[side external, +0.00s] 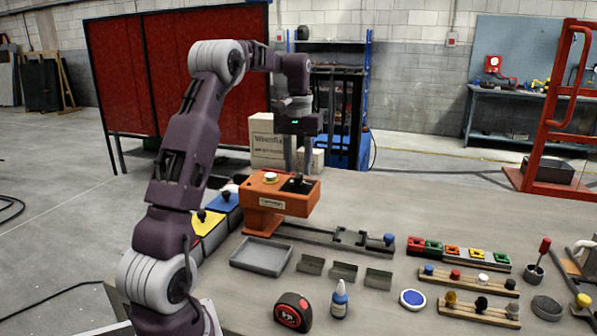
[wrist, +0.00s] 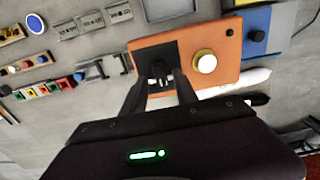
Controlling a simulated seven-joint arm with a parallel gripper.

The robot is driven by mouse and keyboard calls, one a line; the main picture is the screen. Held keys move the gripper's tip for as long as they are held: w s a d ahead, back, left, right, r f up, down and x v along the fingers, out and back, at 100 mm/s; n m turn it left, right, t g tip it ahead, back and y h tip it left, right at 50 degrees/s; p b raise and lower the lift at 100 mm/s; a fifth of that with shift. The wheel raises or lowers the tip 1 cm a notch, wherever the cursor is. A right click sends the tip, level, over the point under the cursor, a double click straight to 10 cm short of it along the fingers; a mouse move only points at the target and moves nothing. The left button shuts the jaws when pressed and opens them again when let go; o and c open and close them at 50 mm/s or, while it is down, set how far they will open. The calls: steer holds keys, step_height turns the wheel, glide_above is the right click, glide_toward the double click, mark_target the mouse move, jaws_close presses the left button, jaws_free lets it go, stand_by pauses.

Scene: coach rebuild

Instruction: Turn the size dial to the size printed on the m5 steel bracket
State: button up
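An orange machine (side external: 265,199) stands on the bench with a cream round knob (side external: 271,177) and a black fitting (side external: 298,186) on top. In the wrist view, the cream knob (wrist: 205,62) lies right of the black fitting (wrist: 152,54). I cannot tell which of these is the size dial, and no size marks are readable. My gripper (side external: 299,172) points down over the black fitting; its fingers (wrist: 160,83) are apart with nothing clearly held. Whether they touch the fitting is unclear. Several small grey steel brackets (side external: 343,271) lie in front; their prints are unreadable, so the m5 one cannot be told.
A grey tray (side external: 262,257) and a rail with a blue knob (side external: 388,240) are near the machine. A tape measure (side external: 293,311), bottle (side external: 340,299) and racks of small parts (side external: 468,281) occupy the front and right.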

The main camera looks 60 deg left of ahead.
step_height(320, 180, down, 2)
steer(key=shift+f, duration=0.15)
jaws_close()
stand_by(0.3)
steer(key=m, duration=0.4)
steer(key=shift+m, duration=0.4)
steer(key=m, duration=0.4)
steer(key=shift+m, duration=0.4)
steer(key=shift+w, duration=0.1)
